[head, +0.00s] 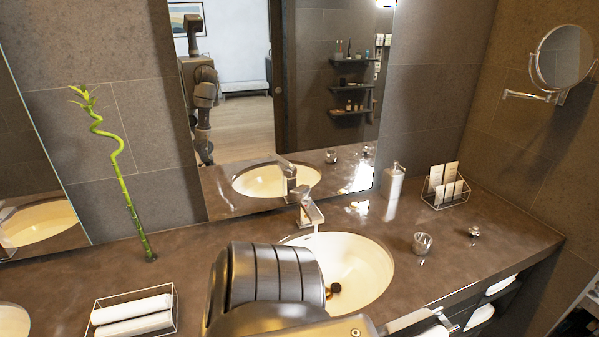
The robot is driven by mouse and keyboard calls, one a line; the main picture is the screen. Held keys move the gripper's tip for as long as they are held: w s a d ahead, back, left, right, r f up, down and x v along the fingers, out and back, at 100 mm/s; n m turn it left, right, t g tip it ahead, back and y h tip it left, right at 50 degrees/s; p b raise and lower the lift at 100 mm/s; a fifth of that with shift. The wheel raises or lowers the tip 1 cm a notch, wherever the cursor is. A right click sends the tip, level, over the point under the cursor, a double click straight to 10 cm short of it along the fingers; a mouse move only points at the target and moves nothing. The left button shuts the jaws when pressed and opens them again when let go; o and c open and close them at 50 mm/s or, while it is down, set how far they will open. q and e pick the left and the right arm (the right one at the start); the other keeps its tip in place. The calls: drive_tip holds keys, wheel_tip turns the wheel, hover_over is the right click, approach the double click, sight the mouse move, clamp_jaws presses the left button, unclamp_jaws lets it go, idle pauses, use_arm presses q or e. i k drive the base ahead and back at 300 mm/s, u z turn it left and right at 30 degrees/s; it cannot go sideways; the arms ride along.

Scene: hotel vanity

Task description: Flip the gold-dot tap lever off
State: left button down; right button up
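A chrome tap (311,213) stands at the back rim of the right-hand basin (365,262), its spout pointing forward over the bowl. Its lever (303,192) sits on top of the tap body. A gold dot on it is too small to make out. One of my arm links covers the front left of this basin. I cannot tell which arm it belongs to, and neither gripper can be made out. A small dark and gold part, perhaps the drain, shows low in the basin.
A bamboo stalk (122,190) and a wire basket of rolled towels (132,316) stand left. A soap dispenser (395,181), card rack (445,188) and glass (422,243) stand right. A mirror (235,180) rises behind the tap. Counter between bamboo and tap is clear.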

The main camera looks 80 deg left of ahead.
sight(300, 189)
drive_tip(key=z, duration=0.05)
drive_tip(key=k, duration=0.65)
drive_tip(key=u, duration=1)
